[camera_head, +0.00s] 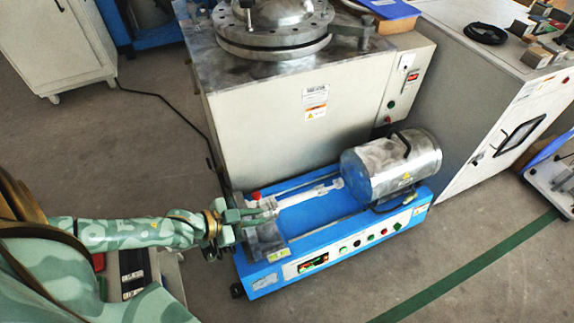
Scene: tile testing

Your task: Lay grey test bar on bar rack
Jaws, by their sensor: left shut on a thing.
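My left gripper (262,210) reaches in from the left over the left end of a blue machine (345,229). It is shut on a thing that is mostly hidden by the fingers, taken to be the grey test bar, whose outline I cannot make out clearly. A pale rod (312,195) runs from near the fingertips toward a metal drum (392,163); I cannot tell whether it is part of the machine. I cannot pick out a bar rack for certain. My right gripper is out of view.
A large pale cabinet (290,130) with a round metal lid (273,38) stands behind the blue machine. Another pale cabinet (470,110) is at right, with small blocks on top. Bare floor (470,240) with a green stripe (470,270) lies in front.

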